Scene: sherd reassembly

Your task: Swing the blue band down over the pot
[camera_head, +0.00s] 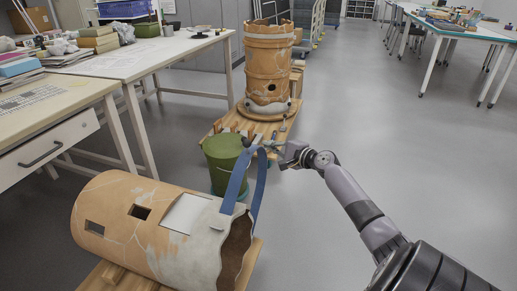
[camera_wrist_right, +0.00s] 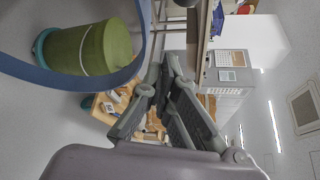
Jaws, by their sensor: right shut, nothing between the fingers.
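A large terracotta pot (camera_head: 135,222) with pale patches and dark square openings lies on its side at the lower left in the head view. Its broken, jagged end faces right. The blue band (camera_head: 236,182) rises from near that end as a raised loop, clear of the pot's upper side. It also curves across the left of the right wrist view (camera_wrist_right: 62,82). My right gripper (camera_head: 280,151) is at the top of the loop, close beside the band. Its fingers (camera_wrist_right: 168,75) are shut with nothing between them; contact with the band is unclear. My left gripper is out of view.
A green bucket (camera_head: 224,152) stands right behind the loop. A second, upright pot (camera_head: 268,62) stands on a wooden pallet (camera_head: 217,128) farther back. Worktables (camera_head: 128,62) line the left. The floor (camera_head: 400,150) at right is clear.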

